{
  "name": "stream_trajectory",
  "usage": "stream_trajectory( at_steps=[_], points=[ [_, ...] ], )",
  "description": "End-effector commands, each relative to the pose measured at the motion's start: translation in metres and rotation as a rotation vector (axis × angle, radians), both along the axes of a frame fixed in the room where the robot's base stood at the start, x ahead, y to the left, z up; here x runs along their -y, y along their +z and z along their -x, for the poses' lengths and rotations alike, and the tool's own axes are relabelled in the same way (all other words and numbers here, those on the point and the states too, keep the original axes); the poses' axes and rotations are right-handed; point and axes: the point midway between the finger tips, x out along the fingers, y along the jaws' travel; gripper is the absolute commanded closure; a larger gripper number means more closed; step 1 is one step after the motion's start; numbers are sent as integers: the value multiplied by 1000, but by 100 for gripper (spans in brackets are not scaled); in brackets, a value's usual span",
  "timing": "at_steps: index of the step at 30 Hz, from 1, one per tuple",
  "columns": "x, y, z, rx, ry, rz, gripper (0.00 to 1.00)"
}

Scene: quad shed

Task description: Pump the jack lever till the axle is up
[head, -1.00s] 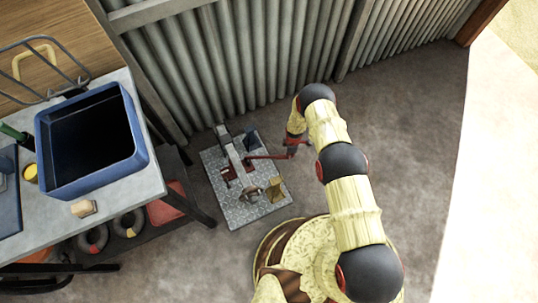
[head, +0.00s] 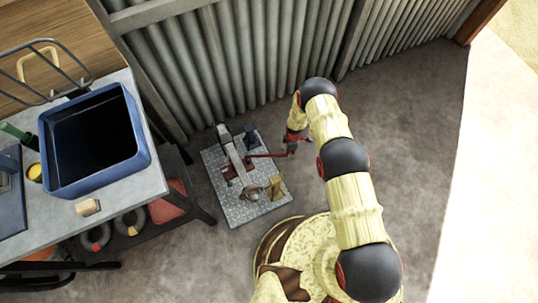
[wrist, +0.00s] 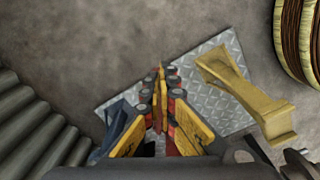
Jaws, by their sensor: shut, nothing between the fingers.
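The red jack lever (head: 266,155) runs right from the jack on a grey tread plate (head: 243,211). The axle assembly (head: 234,154) is a grey bar lying over the plate, with a round hub at its near end. My gripper (head: 290,150) is low at the lever's outer end. In the wrist view my gripper (wrist: 161,75) has its fingers together, with nothing visible between them, above the plate. The lever is not clearly seen there, so I cannot tell whether the fingers touch it. The height of the axle is hard to judge from above.
A yellow stand (head: 275,187) is on the plate, seen large in the wrist view (wrist: 243,90). A blue stand (head: 251,137) is towards the corrugated wall (head: 260,60). A bench with a blue bin (head: 145,150) is at left. Floor right of my arm is clear.

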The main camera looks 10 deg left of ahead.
Motion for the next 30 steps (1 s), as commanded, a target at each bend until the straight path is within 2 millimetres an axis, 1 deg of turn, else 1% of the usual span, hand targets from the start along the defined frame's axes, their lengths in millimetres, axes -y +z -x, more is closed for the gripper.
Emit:
stream_trajectory(
  at_steps=[6, 30],
  points=[
    [0, -18, 1, -1, 0, 0, 100],
    [0, -73, 0, 0, 0, 0, 100]
  ],
)
